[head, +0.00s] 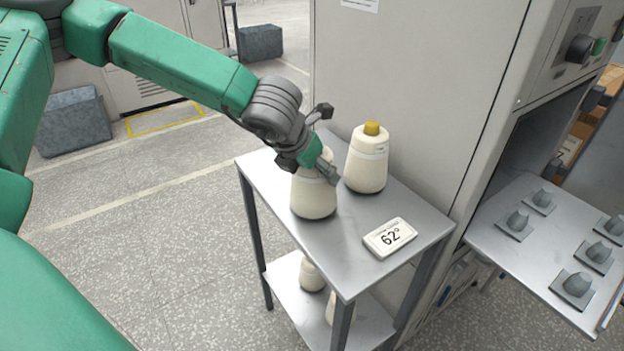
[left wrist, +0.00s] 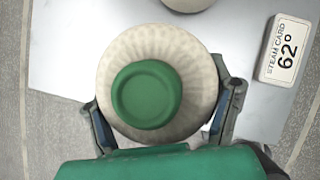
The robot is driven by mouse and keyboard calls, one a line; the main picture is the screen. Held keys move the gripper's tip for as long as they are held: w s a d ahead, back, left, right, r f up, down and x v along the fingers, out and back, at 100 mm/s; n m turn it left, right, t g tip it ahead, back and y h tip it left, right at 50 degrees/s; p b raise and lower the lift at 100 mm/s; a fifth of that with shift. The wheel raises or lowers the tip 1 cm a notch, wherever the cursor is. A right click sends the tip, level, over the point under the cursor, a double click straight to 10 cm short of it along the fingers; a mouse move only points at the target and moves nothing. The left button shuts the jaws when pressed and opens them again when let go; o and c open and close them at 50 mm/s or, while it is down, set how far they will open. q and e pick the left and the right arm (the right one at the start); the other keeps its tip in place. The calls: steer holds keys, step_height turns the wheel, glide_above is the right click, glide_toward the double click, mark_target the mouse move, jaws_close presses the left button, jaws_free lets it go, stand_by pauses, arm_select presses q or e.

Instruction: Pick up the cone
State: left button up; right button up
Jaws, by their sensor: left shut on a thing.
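A cream yarn cone (head: 314,197) stands upright on the grey metal cart top (head: 338,243). Its green tip (left wrist: 147,94) shows in the left wrist view, with the cream yarn around it. My left gripper (head: 322,172) is shut on this cone from above, with one finger on each side of it. The gripper hides the cone's upper part in the head view. A second cream cone with a yellow tip (head: 367,165) stands upright just behind and to the right, apart from the gripper. My right gripper is not in view.
A white card reading 62° (head: 390,237) lies on the cart top at right. More cones (head: 312,274) stand on the lower shelf. A tray with several grey pegs (head: 530,240) extends from the machine at right. A tall grey cabinet (head: 420,90) stands behind the cart.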

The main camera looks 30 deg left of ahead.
arm_select(q)
steer(key=shift+s+f, duration=0.15)
steer(key=shift+f, duration=0.05)
steer(key=shift+d+r, duration=0.25)
steer(key=shift+r, duration=0.35)
step_height(320, 180, up, 17)
steer(key=p, duration=0.3)
steer(key=shift+w, duration=0.2)
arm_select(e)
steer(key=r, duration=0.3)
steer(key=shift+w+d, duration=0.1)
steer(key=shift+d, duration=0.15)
arm_select(q)
steer(key=shift+a, duration=0.2)
step_height(320, 180, up, 20)
steer(key=p, duration=1.5)
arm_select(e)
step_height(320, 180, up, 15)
arm_select(q)
steer(key=shift+f, duration=0.15)
